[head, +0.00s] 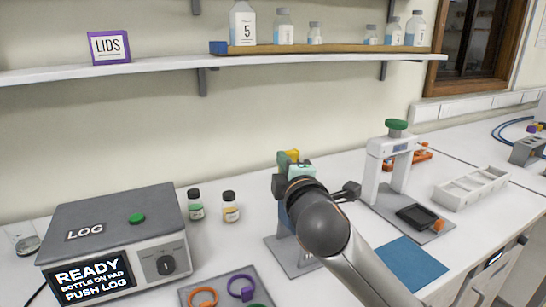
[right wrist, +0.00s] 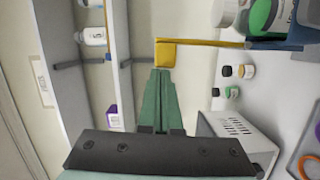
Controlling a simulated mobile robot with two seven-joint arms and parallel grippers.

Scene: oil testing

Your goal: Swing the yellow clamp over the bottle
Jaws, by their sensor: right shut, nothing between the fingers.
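The yellow clamp (right wrist: 165,53) is a block at the end of a thin yellow bar in the right wrist view. The bar runs right to a blue post (right wrist: 290,44). In the head view the yellow block (head: 292,155) shows just above my right gripper (head: 284,160). My right gripper (right wrist: 162,72) is shut and empty, its green fingertips right at the block; I cannot tell whether they touch. A white bottle with a green part (right wrist: 264,16) is near the post, partly cut off; in the head view my arm hides it. My left gripper is not in view.
The LOG box (head: 110,225) stands at left, with two small bottles (head: 229,207) beside it. A white press stand (head: 372,170) and white tray (head: 470,187) are at right. A blue mat (head: 408,262) lies in front. A shelf (head: 130,70) runs along the wall.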

